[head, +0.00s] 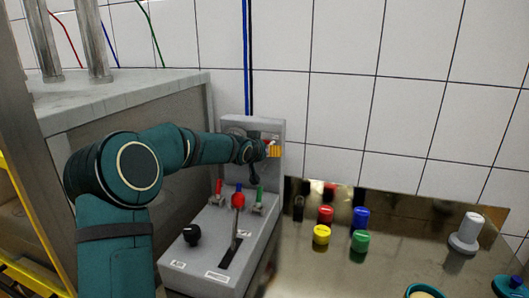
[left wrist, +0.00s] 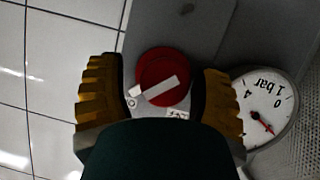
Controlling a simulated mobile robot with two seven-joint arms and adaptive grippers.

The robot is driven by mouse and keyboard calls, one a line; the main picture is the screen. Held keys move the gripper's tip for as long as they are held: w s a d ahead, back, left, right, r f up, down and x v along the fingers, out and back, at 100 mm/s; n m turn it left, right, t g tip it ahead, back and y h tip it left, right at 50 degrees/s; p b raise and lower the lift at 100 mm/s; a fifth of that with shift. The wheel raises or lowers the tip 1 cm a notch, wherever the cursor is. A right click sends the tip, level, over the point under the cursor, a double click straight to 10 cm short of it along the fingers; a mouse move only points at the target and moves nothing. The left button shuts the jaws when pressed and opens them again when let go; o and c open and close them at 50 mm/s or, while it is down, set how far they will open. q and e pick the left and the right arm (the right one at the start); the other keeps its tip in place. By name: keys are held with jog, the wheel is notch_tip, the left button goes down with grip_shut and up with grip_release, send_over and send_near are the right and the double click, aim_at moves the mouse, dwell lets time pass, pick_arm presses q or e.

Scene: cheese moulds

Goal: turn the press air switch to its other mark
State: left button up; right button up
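The press air switch is a round red knob (left wrist: 165,72) with a white bar across it, on a grey panel. The bar is tilted, its lower-left end close to a small round mark (left wrist: 131,102). A small white label (left wrist: 178,114) sits below the knob; its text is hard to read. My left gripper (left wrist: 162,98) is open, with one yellow ribbed finger on each side of the knob and narrow gaps visible. In the head view my left gripper (head: 269,150) is at the grey wall box (head: 238,123), largely hiding the knob. My right gripper is not in view.
A pressure gauge (left wrist: 262,110) lies close beside the right finger in the wrist view. Below the box is a control console (head: 205,255) with a red-topped lever (head: 238,202), small valves and a black knob (head: 193,235). A shiny table (head: 310,265) with coloured caps is at right.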

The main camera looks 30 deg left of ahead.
pick_arm(q)
jog(key=shift+s+a, duration=0.2)
jog(key=shift+a, duration=0.05)
jog(key=shift+s, duration=0.2)
jog(key=v, duration=0.7)
jog(key=shift+d+r, duration=0.2)
jog(key=shift+d, duration=0.1)
dwell(0.3)
